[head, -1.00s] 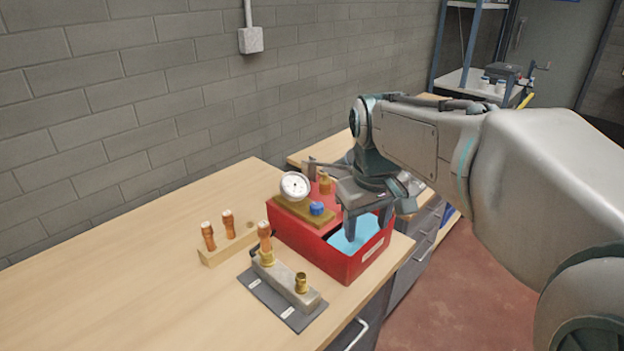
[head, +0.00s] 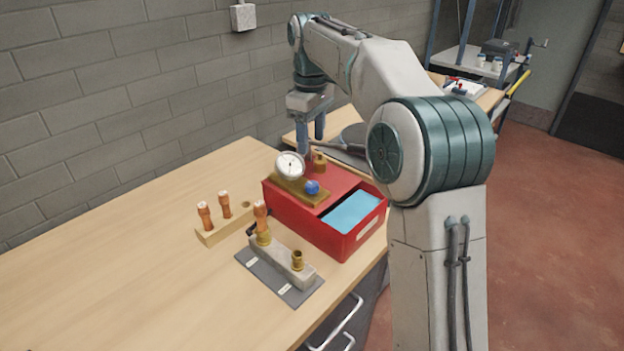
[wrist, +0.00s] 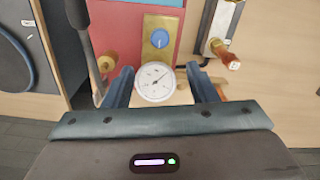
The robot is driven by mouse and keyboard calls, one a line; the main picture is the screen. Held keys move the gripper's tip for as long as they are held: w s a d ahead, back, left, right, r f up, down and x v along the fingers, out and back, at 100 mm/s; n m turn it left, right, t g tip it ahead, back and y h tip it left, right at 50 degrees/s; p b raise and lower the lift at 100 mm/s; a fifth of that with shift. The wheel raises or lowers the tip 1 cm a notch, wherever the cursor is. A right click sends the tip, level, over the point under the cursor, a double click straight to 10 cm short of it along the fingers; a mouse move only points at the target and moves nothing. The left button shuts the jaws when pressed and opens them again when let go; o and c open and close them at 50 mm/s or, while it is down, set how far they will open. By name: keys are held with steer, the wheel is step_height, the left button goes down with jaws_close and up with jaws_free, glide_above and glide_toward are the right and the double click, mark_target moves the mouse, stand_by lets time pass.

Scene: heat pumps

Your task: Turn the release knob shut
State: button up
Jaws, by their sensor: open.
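The blue round knob (head: 312,187), which I take as the release knob, sits on a brass plate (head: 316,197) on top of the red box (head: 284,198). A pointer line shows on the knob in the wrist view (wrist: 159,39). A white dial gauge (head: 290,166) stands at the other end of the plate. My gripper (head: 312,147) is open and empty, above and behind the gauge, apart from the knob. In the wrist view the gauge (wrist: 155,83) appears between my fingers, with the knob beyond it.
A brass fitting (head: 319,162) stands beside the gauge. A metal block (head: 283,262) with an orange-handled piece (head: 260,217) is in front of the box. A wooden stand (head: 226,231) holds orange-handled pieces. The table (head: 120,265) is clear at left. The block wall is behind.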

mark_target(312, 184)
step_height(312, 184, down, 12)
steer(key=shift+r+b, duration=0.15)
steer(key=shift+b, duration=0.2)
steer(key=shift+c, duration=0.3)
steer(key=c, duration=0.9)
